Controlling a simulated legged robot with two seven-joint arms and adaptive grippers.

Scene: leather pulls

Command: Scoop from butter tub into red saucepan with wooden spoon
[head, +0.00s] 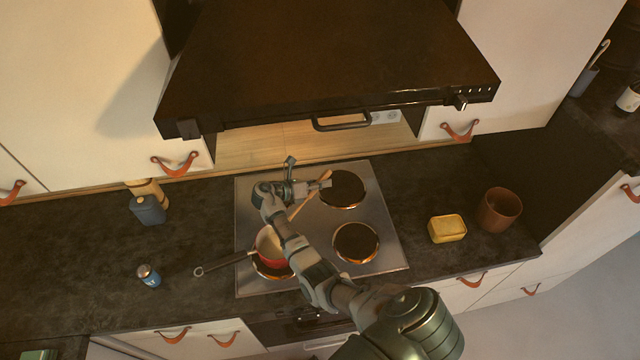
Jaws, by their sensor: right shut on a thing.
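The red saucepan (269,246) stands on the front left burner of the hob, its dark handle pointing left. My arm partly covers its right side. The wooden spoon (298,208) slants down towards the saucepan from my right gripper (316,186), which is shut on it above the hob. The spoon's lower end is partly hidden by my arm, so I cannot tell whether it touches the pan. The yellow butter tub (447,228) sits on the dark counter right of the hob, apart from the gripper. My left gripper is not in view.
A brown pot (499,210) stands right of the butter tub. A dark blue canister (148,209) and a small blue shaker (149,275) stand left of the hob (388,225). The black range hood (330,60) overhangs the back. The counter between hob and tub is clear.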

